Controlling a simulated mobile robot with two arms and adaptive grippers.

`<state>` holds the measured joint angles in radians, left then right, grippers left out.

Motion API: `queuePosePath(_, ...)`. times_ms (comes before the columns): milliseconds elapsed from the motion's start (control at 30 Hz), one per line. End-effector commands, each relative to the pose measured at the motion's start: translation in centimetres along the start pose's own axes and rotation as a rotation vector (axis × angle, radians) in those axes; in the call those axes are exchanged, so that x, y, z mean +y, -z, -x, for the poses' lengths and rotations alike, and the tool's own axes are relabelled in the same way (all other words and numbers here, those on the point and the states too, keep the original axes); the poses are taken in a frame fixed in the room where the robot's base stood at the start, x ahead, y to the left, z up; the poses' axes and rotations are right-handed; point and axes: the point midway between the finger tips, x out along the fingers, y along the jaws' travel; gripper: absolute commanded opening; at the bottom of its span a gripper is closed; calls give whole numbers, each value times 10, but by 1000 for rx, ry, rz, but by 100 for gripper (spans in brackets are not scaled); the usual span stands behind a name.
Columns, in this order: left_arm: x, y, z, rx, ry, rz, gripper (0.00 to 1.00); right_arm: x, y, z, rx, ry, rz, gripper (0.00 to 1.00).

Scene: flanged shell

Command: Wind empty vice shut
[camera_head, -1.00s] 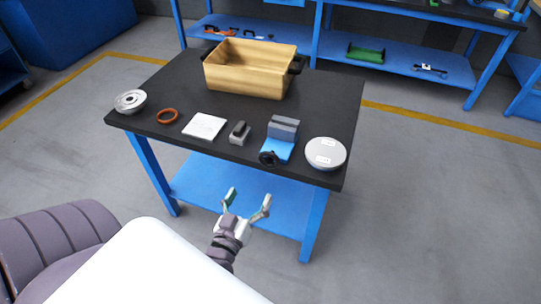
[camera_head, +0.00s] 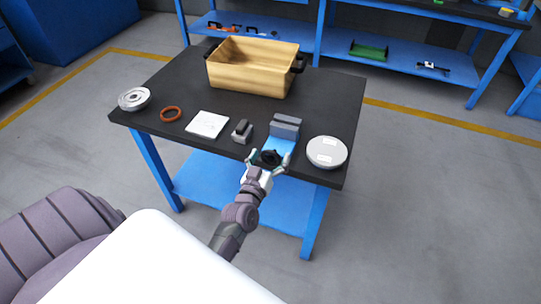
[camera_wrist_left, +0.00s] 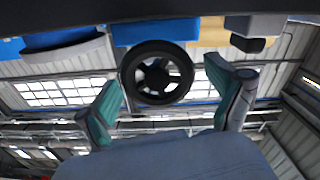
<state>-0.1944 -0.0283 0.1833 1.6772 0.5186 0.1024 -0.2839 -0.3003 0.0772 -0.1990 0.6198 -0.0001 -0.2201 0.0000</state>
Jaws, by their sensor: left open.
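The vice (camera_head: 284,130) has a blue base and grey jaws and stands at the front edge of the black table. Its jaws look close together; I cannot tell if a gap is left. Its black handwheel (camera_head: 269,157) faces the front edge. My left gripper (camera_head: 267,160) is open, with one finger on each side of the handwheel. In the left wrist view the spoked handwheel (camera_wrist_left: 157,72) shows between the open fingers (camera_wrist_left: 168,100), apart from both. My right gripper is not in view.
On the black table (camera_head: 180,81), a round grey lidded part (camera_head: 327,152) stands right of the vice. A small grey block (camera_head: 242,131), white sheet (camera_head: 207,125), orange ring (camera_head: 171,114) and metal flanged part (camera_head: 134,99) lie left. A wooden box (camera_head: 252,70) stands behind.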

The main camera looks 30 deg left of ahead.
Motion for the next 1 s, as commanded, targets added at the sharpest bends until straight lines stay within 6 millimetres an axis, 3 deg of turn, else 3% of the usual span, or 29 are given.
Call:
queuePosePath(233, 0, 0, 0, 0, 0, 0, 90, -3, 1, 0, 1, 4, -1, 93)
queuePosePath(500, 0, 0, 0, 0, 0, 0, 45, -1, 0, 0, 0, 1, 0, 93)
queuePosePath(600, 0, 0, 0, 0, 0, 0, 33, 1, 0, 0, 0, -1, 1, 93)
queuePosePath(1000, 0, 1, 0, 0, 0, 97, 33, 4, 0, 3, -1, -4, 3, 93)
